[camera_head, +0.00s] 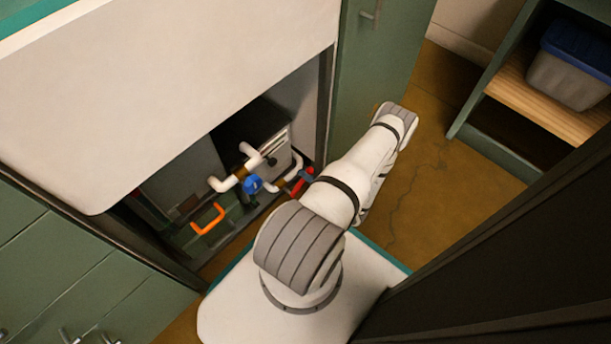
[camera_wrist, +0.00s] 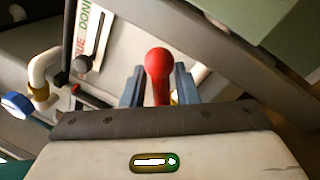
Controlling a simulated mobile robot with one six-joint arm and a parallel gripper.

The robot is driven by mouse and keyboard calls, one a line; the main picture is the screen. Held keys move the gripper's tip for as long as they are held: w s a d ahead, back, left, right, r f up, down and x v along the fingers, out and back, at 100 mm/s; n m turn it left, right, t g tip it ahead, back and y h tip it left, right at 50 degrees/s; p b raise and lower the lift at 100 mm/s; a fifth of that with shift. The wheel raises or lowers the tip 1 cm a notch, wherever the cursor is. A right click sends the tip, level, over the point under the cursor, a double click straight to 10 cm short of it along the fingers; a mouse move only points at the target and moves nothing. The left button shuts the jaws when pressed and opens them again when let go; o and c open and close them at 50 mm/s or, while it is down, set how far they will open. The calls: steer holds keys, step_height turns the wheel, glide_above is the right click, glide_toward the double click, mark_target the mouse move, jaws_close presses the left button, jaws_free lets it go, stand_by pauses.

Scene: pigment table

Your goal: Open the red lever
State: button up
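The red lever (camera_head: 303,181) is at the right side of the open cabinet, near white pipes, in the head view. In the wrist view the red lever (camera_wrist: 158,68) has a rounded end and stands between the two blue-grey fingers of my gripper (camera_wrist: 158,80). The fingers are apart, one on each side of the lever, with small gaps seen beside its shaft. The lever's lower part is hidden behind the gripper body. In the head view my arm hides the gripper.
A blue valve handle (camera_head: 253,184) sits on the white pipes (camera_head: 222,184) left of the lever. An orange handle (camera_head: 207,219) is lower left. A green cabinet door (camera_head: 378,75) stands open at the right. A shelf with a grey bin (camera_head: 565,80) is farther right.

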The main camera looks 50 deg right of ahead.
steer(key=shift+o, duration=0.6)
steer(key=shift+a, duration=0.1)
steer(key=s+f+p, duration=0.1)
steer(key=s+p, duration=0.1)
steer(key=s, duration=0.5)
steer(key=shift+s+d+f, duration=0.15)
steer(key=shift+s+d, duration=0.1)
steer(key=shift+s, duration=0.1)
